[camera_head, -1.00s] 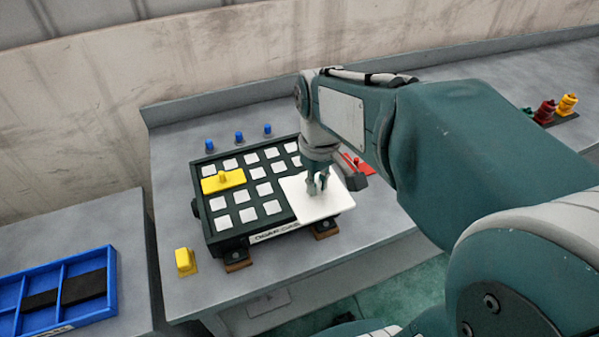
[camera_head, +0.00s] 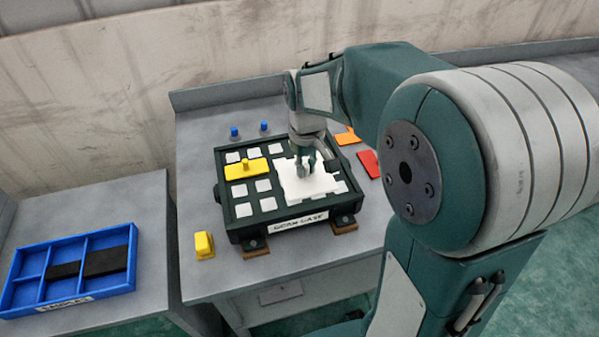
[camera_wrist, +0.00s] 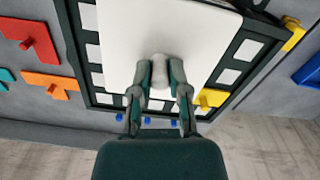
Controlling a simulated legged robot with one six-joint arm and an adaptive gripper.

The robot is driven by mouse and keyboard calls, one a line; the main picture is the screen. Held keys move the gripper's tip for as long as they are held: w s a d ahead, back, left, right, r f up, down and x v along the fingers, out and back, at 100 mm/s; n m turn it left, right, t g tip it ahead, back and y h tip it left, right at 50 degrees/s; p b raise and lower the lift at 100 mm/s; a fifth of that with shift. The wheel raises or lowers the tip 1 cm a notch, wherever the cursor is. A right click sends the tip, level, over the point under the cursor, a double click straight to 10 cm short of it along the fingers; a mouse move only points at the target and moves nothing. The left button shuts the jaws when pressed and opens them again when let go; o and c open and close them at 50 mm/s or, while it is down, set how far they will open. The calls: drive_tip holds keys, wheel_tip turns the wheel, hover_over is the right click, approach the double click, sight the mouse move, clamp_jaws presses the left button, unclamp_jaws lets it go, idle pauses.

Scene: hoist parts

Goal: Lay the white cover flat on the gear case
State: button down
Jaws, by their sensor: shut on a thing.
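The white cover (camera_head: 318,183) is a flat square plate over the right part of the dark gear case (camera_head: 232,212), within its outline. My gripper (camera_head: 304,172) points down and is shut on the cover's knob at its middle. In the wrist view the fingers (camera_wrist: 160,76) pinch this pale knob, and the cover (camera_wrist: 120,40) hides much of the case (camera_wrist: 72,45). The cover looks almost level and very close to the white pads, some of which seem to meet its edges. I cannot tell whether it rests fully on them.
A yellow piece (camera_head: 246,171) with a knob lies on the case's left part. A yellow block (camera_head: 204,245) stands left of the case. Blue pegs (camera_head: 234,132) stand behind. Orange (camera_head: 349,137) and red (camera_head: 369,163) pieces lie right. A blue tray (camera_head: 60,301) sits on the left table.

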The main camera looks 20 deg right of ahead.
drive_tip(key=w+f, duration=0.3)
drive_tip(key=f, duration=0.1)
drive_tip(key=shift+w+f, duration=0.25)
drive_tip(key=shift+w, duration=0.1)
drive_tip(key=shift+f, duration=1.5)
drive_tip(key=c, duration=0.6)
unclamp_jaws()
drive_tip(key=shift+f, duration=0.1)
